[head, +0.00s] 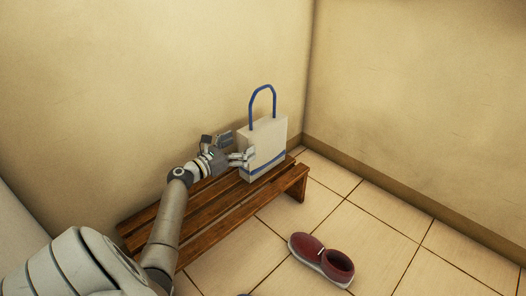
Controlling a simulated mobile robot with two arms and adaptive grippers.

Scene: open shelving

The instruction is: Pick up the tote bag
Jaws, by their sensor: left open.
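A white tote bag (268,146) with a blue handle and a blue stripe near its bottom stands upright on the right end of a wooden bench (205,208). My left gripper (246,157) is open at the bag's left side. Its fingers overlap the bag's left edge in the picture, and I cannot tell whether they touch it. The blue handle stands up above the bag, clear of the gripper. My right gripper is not in view.
A dark red shoe (322,260) lies on the tiled floor (370,225) in front of the bench. Beige walls meet in a corner behind and right of the bag. The floor right of the bench is otherwise clear.

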